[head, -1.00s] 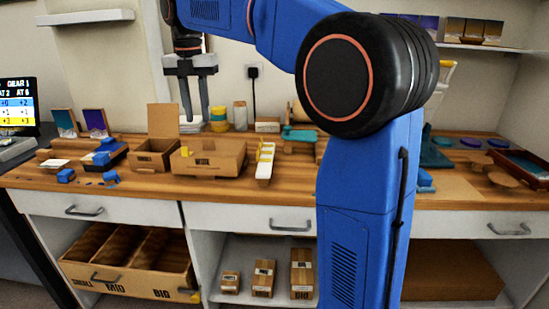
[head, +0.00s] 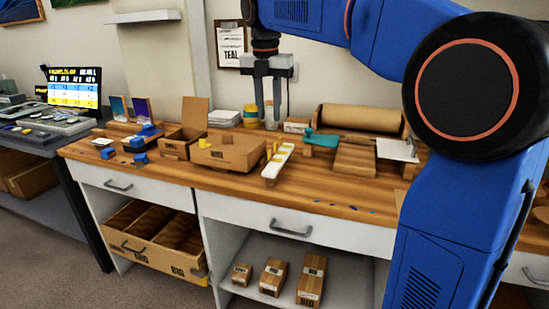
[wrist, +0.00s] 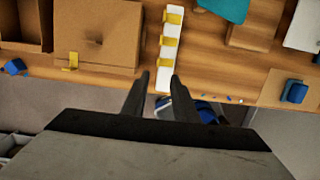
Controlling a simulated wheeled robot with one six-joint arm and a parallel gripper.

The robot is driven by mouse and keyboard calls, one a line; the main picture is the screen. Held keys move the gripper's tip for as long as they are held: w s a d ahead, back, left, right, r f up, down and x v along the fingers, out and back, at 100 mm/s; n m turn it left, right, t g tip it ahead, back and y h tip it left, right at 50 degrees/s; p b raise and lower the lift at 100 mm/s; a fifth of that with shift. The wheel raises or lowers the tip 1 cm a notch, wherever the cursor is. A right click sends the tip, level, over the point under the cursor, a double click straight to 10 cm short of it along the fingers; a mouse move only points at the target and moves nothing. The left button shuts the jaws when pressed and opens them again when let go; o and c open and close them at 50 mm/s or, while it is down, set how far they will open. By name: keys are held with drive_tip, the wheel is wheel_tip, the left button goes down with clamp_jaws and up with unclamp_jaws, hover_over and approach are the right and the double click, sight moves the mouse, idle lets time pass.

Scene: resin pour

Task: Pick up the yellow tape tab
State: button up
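A white strip (head: 285,154) lies on the wooden counter with several yellow tape tabs (head: 270,154) on it. In the wrist view the strip (wrist: 170,29) runs up from between my fingertips, with yellow tabs (wrist: 169,41) along it. My gripper (head: 269,121) points down above the counter, fingers apart and empty. In the wrist view my fingertips (wrist: 159,76) are either side of the strip's near end, apparently above it.
An open carton (head: 178,148) stands left of the box. A teal piece (head: 322,139) and wooden boards (head: 355,158) lie right of the strip. A cardboard roll (head: 360,117) is at the back. The counter front right of the strip is mostly clear, with small blue bits.

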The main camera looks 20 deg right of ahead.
sight(269, 151)
drive_tip(key=f, duration=0.8)
drive_tip(key=w+f, duration=0.1)
drive_tip(key=f, duration=0.3)
drive_tip(key=shift+d+f, duration=0.1)
drive_tip(key=shift+d, duration=0.05)
clamp_jaws()
